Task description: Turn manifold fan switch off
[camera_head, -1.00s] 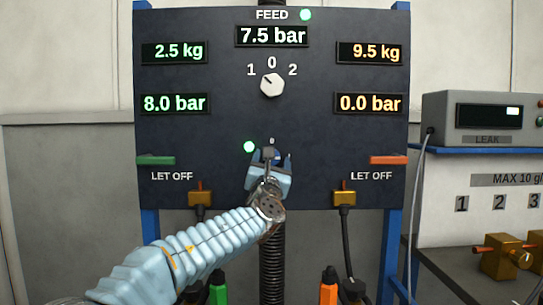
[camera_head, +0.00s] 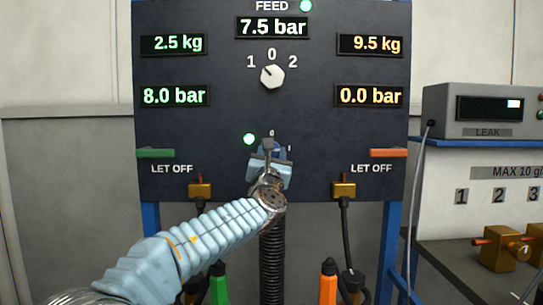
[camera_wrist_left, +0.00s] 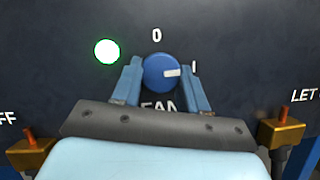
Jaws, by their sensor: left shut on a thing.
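The fan switch is a round blue knob (camera_wrist_left: 163,73) with a white pointer mark, below a "0" label and left of an "I" label in the left wrist view. The pointer faces right, towards the "I". My left gripper (camera_wrist_left: 163,86) has one finger on each side of the knob and is shut on it. In the head view, my left gripper (camera_head: 268,158) reaches the lower middle of the dark panel (camera_head: 225,125) and mostly hides the knob. The lamp (camera_wrist_left: 107,51) left of the knob glows green-white. My right gripper is not in view.
A white selector knob (camera_head: 272,77) sits above on the panel. Green (camera_head: 155,153) and orange (camera_head: 388,153) let-off levers stick out at the sides. Brass fittings (camera_head: 200,188) with cables are below. A leak meter (camera_head: 480,110) stands on a shelf at the right.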

